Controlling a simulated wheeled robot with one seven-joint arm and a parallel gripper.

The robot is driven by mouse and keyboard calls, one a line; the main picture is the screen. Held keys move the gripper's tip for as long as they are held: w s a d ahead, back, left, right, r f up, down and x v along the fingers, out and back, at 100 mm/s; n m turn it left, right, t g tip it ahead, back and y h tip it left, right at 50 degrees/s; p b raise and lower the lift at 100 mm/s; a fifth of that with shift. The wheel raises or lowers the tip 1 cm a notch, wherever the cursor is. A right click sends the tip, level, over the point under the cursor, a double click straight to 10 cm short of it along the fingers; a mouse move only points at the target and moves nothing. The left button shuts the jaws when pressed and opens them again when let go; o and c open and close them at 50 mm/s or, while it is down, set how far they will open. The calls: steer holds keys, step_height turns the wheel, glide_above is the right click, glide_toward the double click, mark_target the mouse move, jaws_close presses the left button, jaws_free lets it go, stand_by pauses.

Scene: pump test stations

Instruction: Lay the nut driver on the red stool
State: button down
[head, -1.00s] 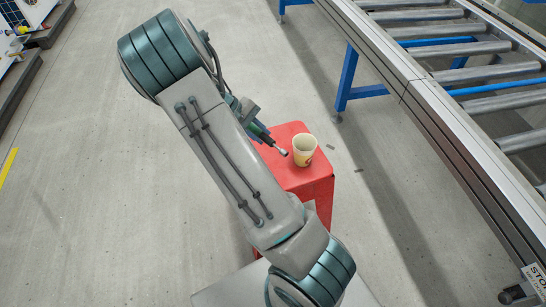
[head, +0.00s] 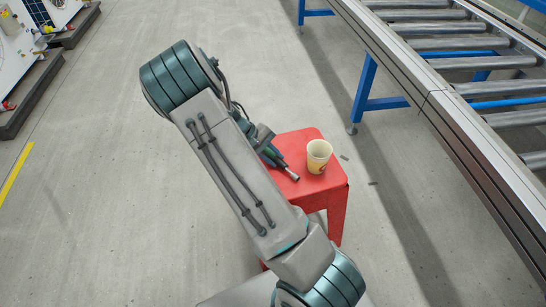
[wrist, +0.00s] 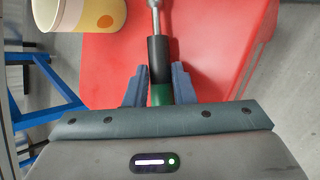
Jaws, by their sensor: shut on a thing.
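The red stool (head: 333,188) stands in front of me, partly hidden by my arm in the head view. Its seat (wrist: 215,50) fills much of the wrist view. My gripper (wrist: 159,80) is shut on the nut driver (wrist: 158,58), around its black and green handle. The metal shaft points away from the gripper, over the seat. In the head view the nut driver's shaft tip (head: 291,175) shows over the seat, beside the cup. I cannot tell whether the driver touches the seat.
A paper cup (head: 319,156) stands on the stool's seat, close to the driver tip; it also shows in the wrist view (wrist: 85,12). A roller conveyor (head: 440,100) with blue legs runs along the right. White stations (head: 25,50) stand at the far left. Open floor lies between.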

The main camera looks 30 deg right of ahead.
steer(key=shift+s+a+f, duration=0.1)
steer(key=shift+s+f, duration=0.05)
steer(key=shift+f, duration=0.25)
steer(key=shift+s+a+f, duration=0.1)
steer(key=shift+s+f, duration=0.05)
steer(key=shift+f, duration=0.25)
steer(key=c, duration=1.5)
jaws_free()
steer(key=shift+r, duration=0.2)
steer(key=d+p+v, duration=0.1)
steer(key=p+v, duration=0.4)
steer(key=v, duration=0.7)
steer(key=s+a+r+t+y, duration=0.2)
steer(key=s+r, duration=0.5)
steer(key=s, duration=0.4)
steer(key=s+a+r+m+t+y, duration=0.1)
steer(key=s+a+r+t+y, duration=0.2)
steer(key=s+r, duration=0.5)
steer(key=s+a+y, duration=0.1)
steer(key=s, duration=0.2)
steer(key=shift+r+y, duration=0.25)
steer(key=shift+y, duration=0.15)
steer(key=shift+s, duration=0.1)
